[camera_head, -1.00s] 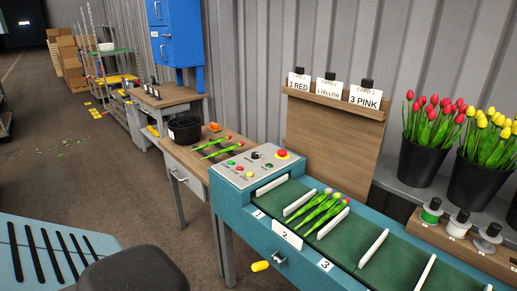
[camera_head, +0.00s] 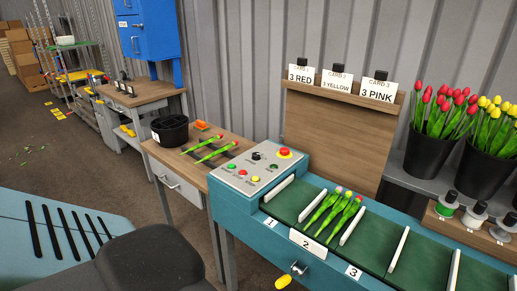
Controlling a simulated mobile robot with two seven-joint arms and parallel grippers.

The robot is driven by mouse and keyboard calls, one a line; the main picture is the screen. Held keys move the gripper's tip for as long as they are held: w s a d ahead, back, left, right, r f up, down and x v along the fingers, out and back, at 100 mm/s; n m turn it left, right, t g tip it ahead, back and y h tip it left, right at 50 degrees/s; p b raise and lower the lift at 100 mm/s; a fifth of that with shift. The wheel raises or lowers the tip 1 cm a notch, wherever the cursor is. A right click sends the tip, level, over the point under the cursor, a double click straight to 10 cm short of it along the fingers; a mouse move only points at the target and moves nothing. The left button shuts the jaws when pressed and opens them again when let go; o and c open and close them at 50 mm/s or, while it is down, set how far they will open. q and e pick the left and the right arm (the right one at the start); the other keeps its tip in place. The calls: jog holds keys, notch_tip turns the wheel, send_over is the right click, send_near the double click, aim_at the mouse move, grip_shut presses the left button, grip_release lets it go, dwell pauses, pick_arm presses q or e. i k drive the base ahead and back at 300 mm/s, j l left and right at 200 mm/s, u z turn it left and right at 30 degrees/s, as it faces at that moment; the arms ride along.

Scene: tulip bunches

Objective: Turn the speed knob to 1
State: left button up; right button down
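A light grey control panel (camera_head: 238,183) sits on the near-left end of a teal conveyor machine (camera_head: 310,262). A small black knob (camera_head: 257,156) stands on the back part of the panel, and a small dark round part (camera_head: 273,167) lies to its right. Which setting the knob points to is too small to read. A large red push button (camera_head: 284,153) on a yellow base is at the panel's back right corner. Several small coloured buttons (camera_head: 243,172) run along its front. Neither of my grippers shows, and nothing touches the panel.
Three tulips (camera_head: 338,211) lie in a slot of the green belt between white dividers (camera_head: 351,226). A wooden table (camera_head: 172,160) with a black bucket (camera_head: 170,129) and loose tulips stands left of the panel. A yellow-handled crank (camera_head: 284,282) sticks out in front. Tulip buckets (camera_head: 428,155) stand right.

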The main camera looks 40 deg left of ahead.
aim_at(255, 155)
jog(key=j+z, duration=0.15)
jog(key=j, duration=0.3)
jog(key=k+j+z, duration=0.15)
jog(key=j, duration=0.3)
jog(key=k+j+z, duration=0.15)
jog(key=j, duration=0.3)
jog(key=j+z, duration=0.2)
jog(key=j, duration=0.2)
jog(key=k+j, duration=0.15)
jog(key=j, duration=0.25)
jog(key=k+j+z, duration=0.15)
jog(key=j, duration=0.3)
jog(key=k+j, duration=0.15)
jog(key=j, duration=0.25)
jog(key=k+j+z, duration=0.15)
jog(key=j, duration=0.25)
